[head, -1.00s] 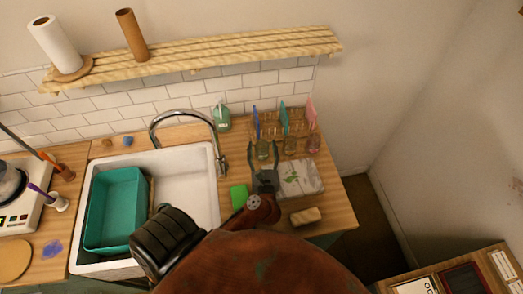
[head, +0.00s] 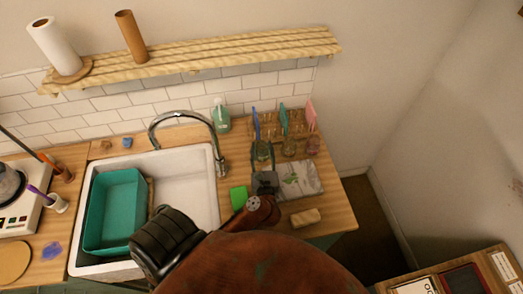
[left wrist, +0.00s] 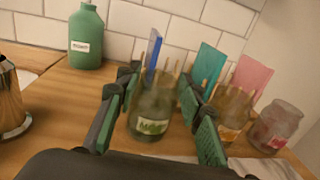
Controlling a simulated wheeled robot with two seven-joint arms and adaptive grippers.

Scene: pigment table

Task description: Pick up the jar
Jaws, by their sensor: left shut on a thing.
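In the head view this jar (head: 262,150) is at the left of a row of jars, partly hidden by the gripper. My left gripper (head: 263,165) is shut on it, with one finger on each side. In the left wrist view the two fingers of the left gripper (left wrist: 155,120) flank the jar's body. The jar looks upright; I cannot tell whether its base touches the counter. My right gripper is not in view.
A jar with an orange label (left wrist: 230,115) and a pinkish jar (left wrist: 275,127) stand close by on the right. Blue, teal (left wrist: 207,70) and pink cards stand behind. A green bottle (left wrist: 86,38), tap (head: 185,118), sink, green sponge (head: 239,197) and white cloth (head: 300,180) are near.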

